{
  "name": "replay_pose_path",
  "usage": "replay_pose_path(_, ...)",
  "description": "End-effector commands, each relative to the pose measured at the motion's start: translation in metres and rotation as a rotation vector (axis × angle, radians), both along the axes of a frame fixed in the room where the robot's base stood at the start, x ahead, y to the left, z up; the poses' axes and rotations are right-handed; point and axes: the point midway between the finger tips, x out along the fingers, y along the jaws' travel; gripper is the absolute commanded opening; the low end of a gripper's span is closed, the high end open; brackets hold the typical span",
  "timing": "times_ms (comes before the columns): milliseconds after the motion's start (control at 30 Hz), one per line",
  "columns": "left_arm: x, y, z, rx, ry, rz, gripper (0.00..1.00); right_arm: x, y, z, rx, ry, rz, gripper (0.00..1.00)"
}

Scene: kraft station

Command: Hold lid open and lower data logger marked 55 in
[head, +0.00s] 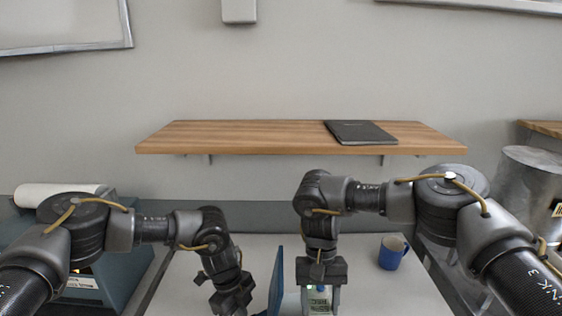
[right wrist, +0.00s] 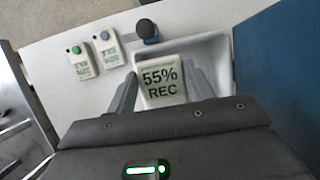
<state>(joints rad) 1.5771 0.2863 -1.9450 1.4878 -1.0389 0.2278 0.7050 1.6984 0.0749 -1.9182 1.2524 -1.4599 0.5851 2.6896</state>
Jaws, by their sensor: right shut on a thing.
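The data logger marked 55% REC (right wrist: 162,85) is a pale block. My right gripper (right wrist: 161,93) is shut on it, one finger on each side. In the head view my right gripper (head: 320,290) points down with the logger (head: 319,302) between its fingers. A white open-topped box (right wrist: 205,58) lies behind the logger in the wrist view; whether the logger touches it I cannot tell. The blue lid (head: 277,282) stands about upright, and shows at right in the wrist view (right wrist: 278,75). My left gripper (head: 232,300) is left of the lid; its fingertips are unclear.
Two other pale devices, one with a green button (right wrist: 81,62) and one with a grey button (right wrist: 109,48), lie on the white table. A dark round knob (right wrist: 147,31) is by the box.

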Motion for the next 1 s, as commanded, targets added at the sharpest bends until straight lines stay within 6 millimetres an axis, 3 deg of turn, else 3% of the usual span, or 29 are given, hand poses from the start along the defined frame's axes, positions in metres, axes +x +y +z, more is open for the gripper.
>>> replay_pose_path(467, -0.004, -0.003, -0.004, -0.003, 0.008, -0.008, 0.0, 0.0, 0.0, -0.003, 0.0, 0.001, -0.001, 0.28)
replay_pose_path(1000, -0.004, -0.003, -0.004, -0.005, 0.008, -0.007, 0.0, 0.0, -0.001, -0.03, 0.0, 0.001, -0.001, 0.28)
